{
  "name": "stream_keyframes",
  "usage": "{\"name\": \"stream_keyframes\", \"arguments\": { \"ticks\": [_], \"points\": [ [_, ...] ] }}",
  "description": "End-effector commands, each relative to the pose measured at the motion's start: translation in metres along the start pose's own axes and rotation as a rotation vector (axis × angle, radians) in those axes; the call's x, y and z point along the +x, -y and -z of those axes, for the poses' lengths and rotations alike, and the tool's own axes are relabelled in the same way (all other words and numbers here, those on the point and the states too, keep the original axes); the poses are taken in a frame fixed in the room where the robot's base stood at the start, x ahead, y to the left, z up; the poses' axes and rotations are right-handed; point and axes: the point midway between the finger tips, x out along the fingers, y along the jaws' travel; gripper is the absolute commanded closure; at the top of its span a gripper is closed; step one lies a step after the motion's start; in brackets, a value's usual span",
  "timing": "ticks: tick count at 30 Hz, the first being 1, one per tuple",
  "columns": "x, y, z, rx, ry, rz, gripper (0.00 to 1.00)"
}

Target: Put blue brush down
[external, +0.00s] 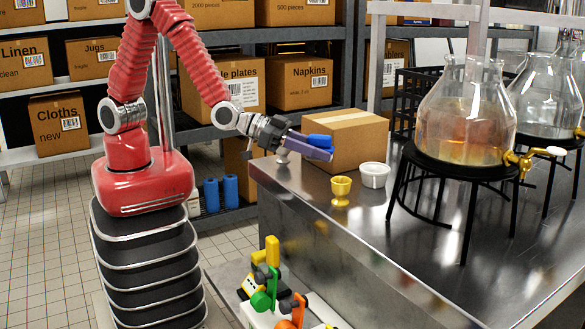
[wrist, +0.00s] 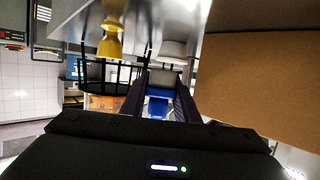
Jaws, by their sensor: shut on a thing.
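The blue brush (external: 319,141) is held at the end of my gripper (external: 312,150), in front of the cardboard box in the external view. In the wrist view, a blue part of the brush (wrist: 158,106) shows between the two dark fingers of my gripper (wrist: 160,92). The fingers are shut on it and hide part of it. The brush is over the near left end of the steel table (external: 310,205). It looks raised above the tabletop, but I cannot tell the exact gap.
A cardboard box (external: 348,145) stands right behind my gripper. Glass dispensers (external: 466,115) on black stands are farther right. Colourful items (external: 266,285) sit below the edge.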

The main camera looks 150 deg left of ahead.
Motion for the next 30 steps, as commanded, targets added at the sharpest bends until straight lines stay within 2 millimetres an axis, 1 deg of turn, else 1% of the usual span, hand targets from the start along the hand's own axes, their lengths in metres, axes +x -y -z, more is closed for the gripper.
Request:
{"name": "stream_keyframes", "arguments": {
  "ticks": [1,4,8,17,20,27,30],
  "points": [
    [0.003,0.0,-0.009,0.002,0.003,0.001,0.95],
    [0.006,0.0,-0.021,0.0,0.002,0.0,0.95],
    [0.008,0.0,-0.026,0.0,0.0,0.0,0.95],
    [0.008,0.0,-0.026,0.0,0.0,0.0,0.95],
    [0.01,0.0,-0.033,0.001,0.001,0.0,0.95],
    [0.018,0.0,-0.058,0.001,0.002,0.0,0.95],
    [0.019,0.0,-0.061,0.0,-0.001,-0.001,0.95]
  ]
}}
